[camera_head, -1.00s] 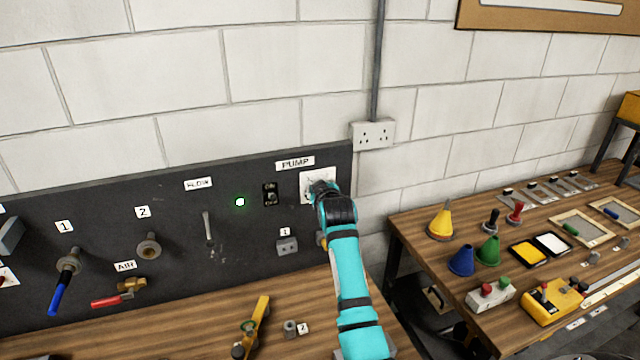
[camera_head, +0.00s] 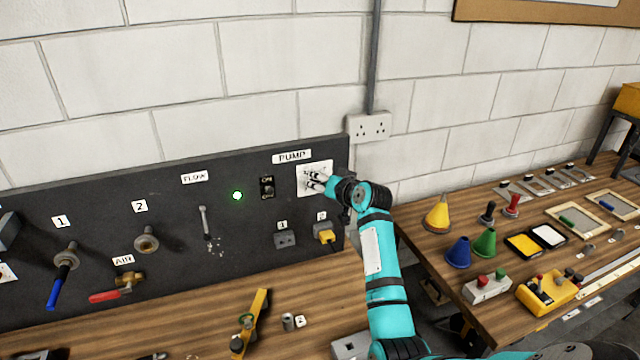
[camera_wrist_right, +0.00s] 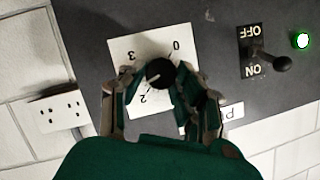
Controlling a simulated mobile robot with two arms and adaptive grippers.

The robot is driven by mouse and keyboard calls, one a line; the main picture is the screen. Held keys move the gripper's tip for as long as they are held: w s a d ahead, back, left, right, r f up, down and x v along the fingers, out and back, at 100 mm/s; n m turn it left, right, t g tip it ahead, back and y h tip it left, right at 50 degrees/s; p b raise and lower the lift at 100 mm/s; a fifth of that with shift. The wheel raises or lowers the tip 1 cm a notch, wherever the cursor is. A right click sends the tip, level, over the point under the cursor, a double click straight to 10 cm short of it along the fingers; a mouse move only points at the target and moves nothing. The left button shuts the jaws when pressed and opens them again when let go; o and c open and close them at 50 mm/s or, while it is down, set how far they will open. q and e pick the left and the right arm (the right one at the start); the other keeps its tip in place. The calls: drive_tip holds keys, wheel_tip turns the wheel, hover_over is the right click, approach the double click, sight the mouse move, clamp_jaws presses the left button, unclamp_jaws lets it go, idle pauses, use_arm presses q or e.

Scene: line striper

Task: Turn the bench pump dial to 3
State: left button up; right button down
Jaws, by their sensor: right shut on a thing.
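The pump dial is a black round knob (camera_wrist_right: 160,73) in the right wrist view, on a white scale plate (camera_wrist_right: 121,46) whose figures 0, 2 and 3 show upside down. My right gripper (camera_wrist_right: 157,78) is shut on the knob, one finger at each side. I cannot read the pointer's setting surely. In the head view the plate (camera_head: 322,168) is under the PUMP label on the dark panel, and my right gripper (camera_head: 316,183) covers the knob. My left gripper is not in view.
An ON/OFF toggle switch (camera_head: 267,187) and a lit green lamp (camera_head: 237,195) are left of the plate. Sockets (camera_head: 285,240), one with a yellow plug (camera_head: 324,234), are below it. A wall outlet (camera_head: 369,126) is to the right. A second bench with cones and tools stands at right.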

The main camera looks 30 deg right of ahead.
drive_tip(key=shift+d+f+m+t+y+b, duration=0.15)
drive_tip(key=shift+m+t+y+b, duration=0.45)
drive_tip(key=shift+m+b, duration=0.75)
drive_tip(key=shift+a+f+m+t+y+b, duration=0.1)
drive_tip(key=shift+f+m+t+y+b, duration=0.4)
drive_tip(key=shift+m, duration=1.3)
drive_tip(key=shift+d+m+t+y+b, duration=0.1)
drive_tip(key=shift+m+t+y+b, duration=0.5)
drive_tip(key=shift+m+b, duration=0.9)
drive_tip(key=shift+m, duration=0.25)
drive_tip(key=c, duration=0.9)
unclamp_jaws()
drive_tip(key=shift+r, duration=0.15)
drive_tip(key=shift+c, duration=0.2)
drive_tip(key=shift+s+d, duration=0.1)
drive_tip(key=shift+s, duration=0.05)
drive_tip(key=s+d, duration=0.1)
drive_tip(key=s, duration=1)
drive_tip(key=shift+s+d, duration=0.35)
drive_tip(key=shift+d, duration=0.05)
